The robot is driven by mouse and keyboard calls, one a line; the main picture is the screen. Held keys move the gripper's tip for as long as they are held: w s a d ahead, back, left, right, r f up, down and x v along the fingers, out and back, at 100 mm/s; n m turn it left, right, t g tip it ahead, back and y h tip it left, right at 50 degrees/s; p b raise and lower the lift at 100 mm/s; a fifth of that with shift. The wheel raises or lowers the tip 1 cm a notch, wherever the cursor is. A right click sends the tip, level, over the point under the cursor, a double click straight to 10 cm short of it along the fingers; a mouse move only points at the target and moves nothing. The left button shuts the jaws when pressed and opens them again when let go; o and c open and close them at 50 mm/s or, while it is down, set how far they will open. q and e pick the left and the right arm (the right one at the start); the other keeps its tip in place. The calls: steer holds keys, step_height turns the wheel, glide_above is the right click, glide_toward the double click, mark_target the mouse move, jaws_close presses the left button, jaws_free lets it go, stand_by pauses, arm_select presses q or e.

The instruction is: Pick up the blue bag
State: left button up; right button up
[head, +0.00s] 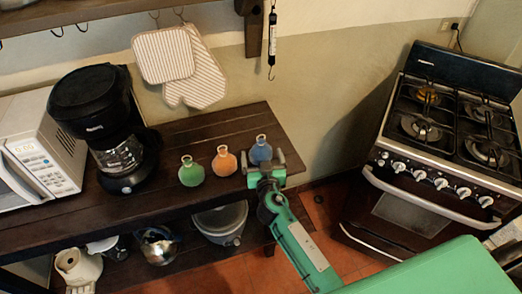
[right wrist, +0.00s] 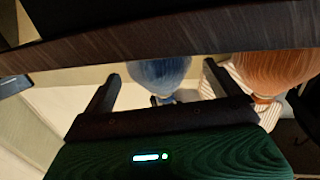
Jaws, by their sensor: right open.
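The blue bag (head: 261,150), a small rounded bag with a narrow neck, stands upright near the right end of the dark wooden shelf (head: 225,124). My right gripper (head: 264,161) is open at the shelf's front edge, just in front of the bag, with its fingers spread to either side. Its fingers partly hide the bag's lower part. In the right wrist view, the blue bag (right wrist: 158,72) shows between the two open fingers, beyond the gripper; I cannot tell whether they touch. My left gripper is not in view.
An orange bag (head: 224,161) and a green bag (head: 191,171) stand left of the blue one. A coffee maker (head: 104,125) and microwave (head: 35,150) are farther left. Oven mitts (head: 188,66) hang behind. A stove (head: 440,140) stands at right, across a floor gap.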

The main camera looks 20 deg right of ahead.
mark_target(262, 153)
steer(key=shift+w+d+f+p, duration=0.1)
steer(key=shift+w+d+p, duration=0.1)
steer(key=shift+w, duration=0.6)
steer(key=shift+w+d+p, duration=0.1)
steer(key=shift+w+p, duration=0.05)
steer(key=shift+w, duration=0.6)
steer(key=c, duration=1.4)
steer(key=shift+r, duration=0.75)
step_height(262, 153, up, 19)
steer(key=shift+f+p, duration=0.15)
steer(key=shift+p, duration=0.3)
